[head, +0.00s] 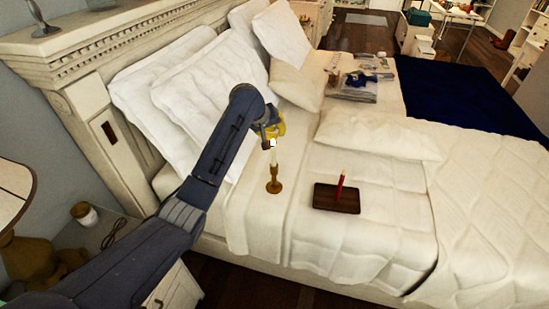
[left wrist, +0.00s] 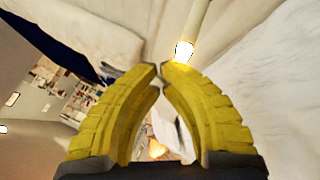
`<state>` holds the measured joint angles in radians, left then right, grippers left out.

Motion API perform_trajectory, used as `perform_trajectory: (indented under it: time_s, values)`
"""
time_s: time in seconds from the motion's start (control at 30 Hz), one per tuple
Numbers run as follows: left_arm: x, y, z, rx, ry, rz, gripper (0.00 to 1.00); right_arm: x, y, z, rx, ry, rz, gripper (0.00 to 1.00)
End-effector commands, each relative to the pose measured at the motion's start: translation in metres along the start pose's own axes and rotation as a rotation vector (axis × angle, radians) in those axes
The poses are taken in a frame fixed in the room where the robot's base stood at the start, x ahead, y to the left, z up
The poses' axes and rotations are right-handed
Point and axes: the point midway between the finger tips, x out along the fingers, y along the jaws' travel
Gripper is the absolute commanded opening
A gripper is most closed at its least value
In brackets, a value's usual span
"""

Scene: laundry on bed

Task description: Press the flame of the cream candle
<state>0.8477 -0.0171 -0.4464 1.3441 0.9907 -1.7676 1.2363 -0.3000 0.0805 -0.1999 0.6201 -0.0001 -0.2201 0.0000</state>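The cream candle (head: 274,158) stands upright in a brass candlestick (head: 274,184) on the bed. Its flame (head: 272,143) is a bright white spot at the candle's top. My left gripper (head: 274,133) has yellow fingers and is just above the flame in the head view. In the left wrist view the left gripper's fingertips (left wrist: 160,67) meet, with nothing held between them. The glowing flame (left wrist: 184,51) shows there just right of the tips, with the candle (left wrist: 198,20) behind it. I cannot tell whether the fingers touch the flame. My right gripper is not in view.
A red candle (head: 340,186) stands on a dark wooden base (head: 323,200) to the right. White pillows (head: 205,85) lie against the carved headboard (head: 102,135). A nightstand with a small jar (head: 84,213) is at lower left. The bedcover right of the red candle is clear.

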Motion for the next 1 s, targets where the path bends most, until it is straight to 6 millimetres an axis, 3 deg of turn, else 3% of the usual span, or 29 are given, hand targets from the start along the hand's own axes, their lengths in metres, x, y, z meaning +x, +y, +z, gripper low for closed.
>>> perform_trajectory:
  time_s: [0.27,1.0]
  values:
    - [-0.004,0.002,-0.002,0.001,0.001,0.001,0.00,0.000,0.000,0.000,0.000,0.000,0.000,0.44]
    - [-0.047,0.026,-0.026,0.001,0.002,0.001,0.00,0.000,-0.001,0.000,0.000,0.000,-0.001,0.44]
